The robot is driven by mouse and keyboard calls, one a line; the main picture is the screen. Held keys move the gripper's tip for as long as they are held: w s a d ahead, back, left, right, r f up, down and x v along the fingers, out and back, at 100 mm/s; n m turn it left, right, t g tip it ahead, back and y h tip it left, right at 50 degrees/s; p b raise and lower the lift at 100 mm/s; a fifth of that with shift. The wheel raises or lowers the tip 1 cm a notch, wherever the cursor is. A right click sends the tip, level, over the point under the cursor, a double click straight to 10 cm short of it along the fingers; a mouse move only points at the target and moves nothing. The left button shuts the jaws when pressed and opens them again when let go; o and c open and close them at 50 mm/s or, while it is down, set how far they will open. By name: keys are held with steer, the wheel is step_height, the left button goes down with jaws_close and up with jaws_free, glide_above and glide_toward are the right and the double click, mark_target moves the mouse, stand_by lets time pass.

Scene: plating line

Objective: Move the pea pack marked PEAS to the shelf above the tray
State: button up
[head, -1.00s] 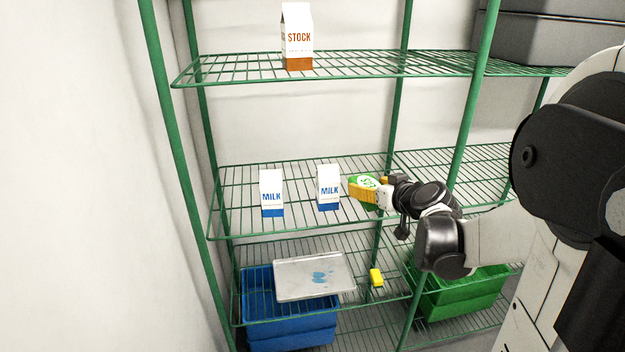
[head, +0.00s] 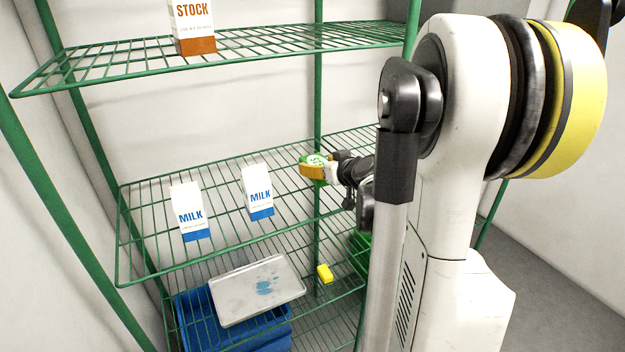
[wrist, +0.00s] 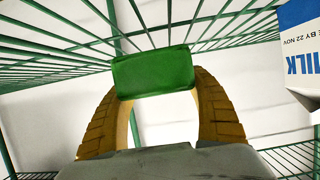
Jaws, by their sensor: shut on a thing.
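The pea pack (head: 316,160) is green with a white label; I cannot read its lettering. My gripper (head: 312,171) is shut on it, with yellow-orange fingers on either side. In the wrist view the pack (wrist: 153,72) shows as a green block between the fingertips. It is at the middle wire shelf (head: 150,218), to the right of two milk cartons; I cannot tell whether it touches the wires. The grey tray (head: 236,304), with blue marks, lies tilted in the picture on the shelf below.
The near milk cartons (head: 189,208) (head: 257,190) stand upright left of the pack. A stock carton (head: 194,25) stands on the upper shelf. A yellow block (head: 325,273) lies right of the tray. A blue crate (head: 195,318) sits low down. A green post (head: 318,110) rises behind the pack.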

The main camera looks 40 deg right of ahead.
steer(key=shift+f+b, duration=0.65)
steer(key=shift+f, duration=1)
steer(key=shift+f, duration=0.2)
steer(key=o, duration=1.4)
steer(key=shift+r, duration=0.1)
